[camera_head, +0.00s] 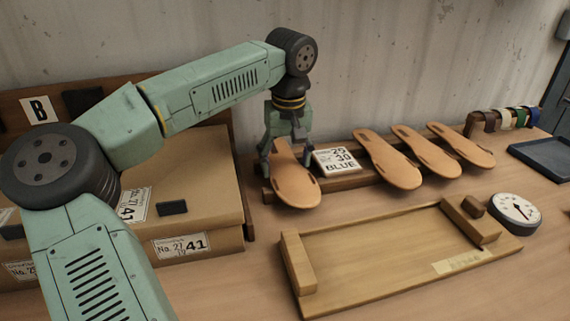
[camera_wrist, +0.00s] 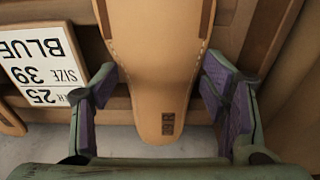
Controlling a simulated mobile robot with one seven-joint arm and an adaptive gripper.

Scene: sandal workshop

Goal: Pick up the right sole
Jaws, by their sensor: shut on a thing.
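A tan sole (camera_head: 296,186) with slots along its edges stands leaning at the left end of the wooden rack (camera_head: 342,183). My gripper (camera_head: 287,158) is over its upper end, with one finger on each side. In the wrist view the sole (camera_wrist: 158,75) runs between the purple finger pads of my gripper (camera_wrist: 160,103). A small dark stamp is near its narrow end; I cannot read it surely. My gripper is shut on this sole, which is still at the rack. Three more tan soles (camera_head: 387,160) lean in the rack to the right.
A card (camera_head: 336,160) reading size 39, BLUE stands right of the held sole. A wooden jig board (camera_head: 385,250) lies in front, beside a round gauge (camera_head: 515,210). Cardboard boxes (camera_head: 190,185) are at left. A blue tray (camera_head: 545,158) and coloured straps (camera_head: 505,118) are at right.

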